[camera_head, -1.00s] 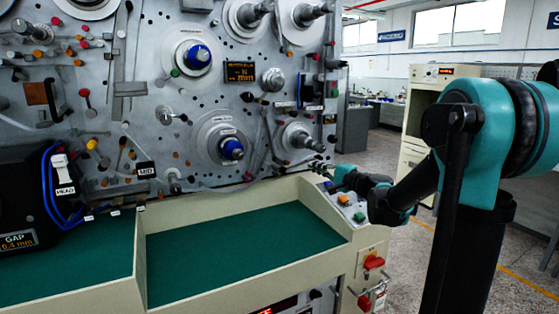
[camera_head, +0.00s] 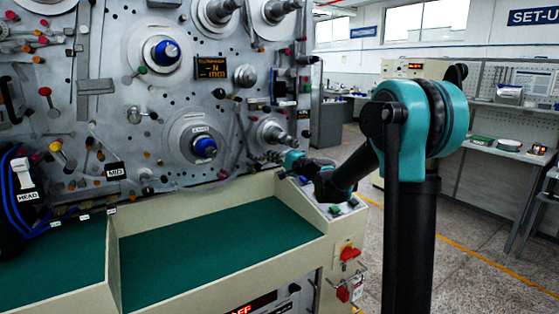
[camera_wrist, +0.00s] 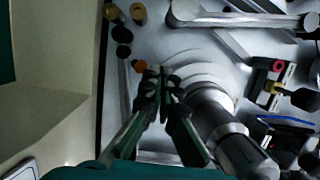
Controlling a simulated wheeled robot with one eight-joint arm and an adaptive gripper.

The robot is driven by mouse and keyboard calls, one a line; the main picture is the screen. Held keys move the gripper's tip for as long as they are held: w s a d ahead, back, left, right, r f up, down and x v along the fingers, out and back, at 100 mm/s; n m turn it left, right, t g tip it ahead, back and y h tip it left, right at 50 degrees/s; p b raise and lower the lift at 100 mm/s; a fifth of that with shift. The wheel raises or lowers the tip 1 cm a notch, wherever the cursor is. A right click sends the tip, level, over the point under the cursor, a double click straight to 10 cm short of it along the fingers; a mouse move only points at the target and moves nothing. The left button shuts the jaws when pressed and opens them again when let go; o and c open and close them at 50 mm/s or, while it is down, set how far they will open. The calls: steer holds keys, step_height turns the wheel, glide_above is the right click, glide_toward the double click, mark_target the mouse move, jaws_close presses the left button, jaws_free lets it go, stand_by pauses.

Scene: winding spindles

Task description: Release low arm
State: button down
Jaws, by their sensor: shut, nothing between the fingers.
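My gripper (camera_head: 272,157) is at the lower right of the machine panel, just below the lower right spindle (camera_head: 275,132). In the wrist view, my gripper's fingers (camera_wrist: 162,76) are together with nothing between them, in front of the grey panel. The silver stepped spindle (camera_wrist: 222,122) stands right beside the fingers, on their right. A silver bar-like arm (camera_wrist: 240,20) lies across the top right of the wrist view, apart from the fingertips. No label for the low arm can be read, so I cannot tell whether this bar is it.
A green-lined tray (camera_head: 205,247) with cream walls lies below the panel. A button box (camera_head: 335,209) and a red switch (camera_head: 349,254) are at its right end. A blue-capped spindle (camera_head: 204,147) is left of my gripper. Floor is open at right.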

steer(key=shift+s+a, duration=0.6)
steer(key=shift+a, duration=0.2)
steer(key=shift+s+a, duration=0.6)
steer(key=shift+a, duration=0.2)
steer(key=s+a+f+m+t, duration=0.1)
steer(key=s+a+m, duration=0.2)
steer(key=a+m, duration=0.1)
steer(key=shift+s+a+f, duration=0.15)
steer(key=shift+s+a, duration=0.2)
steer(key=shift+a, duration=0.35)
steer(key=shift+y, duration=0.4)
steer(key=s+d+f, duration=0.2)
steer(key=s+d, duration=0.2)
steer(key=d, duration=0.6)
steer(key=shift+s+d, duration=0.2)
steer(key=shift+d, duration=0.2)
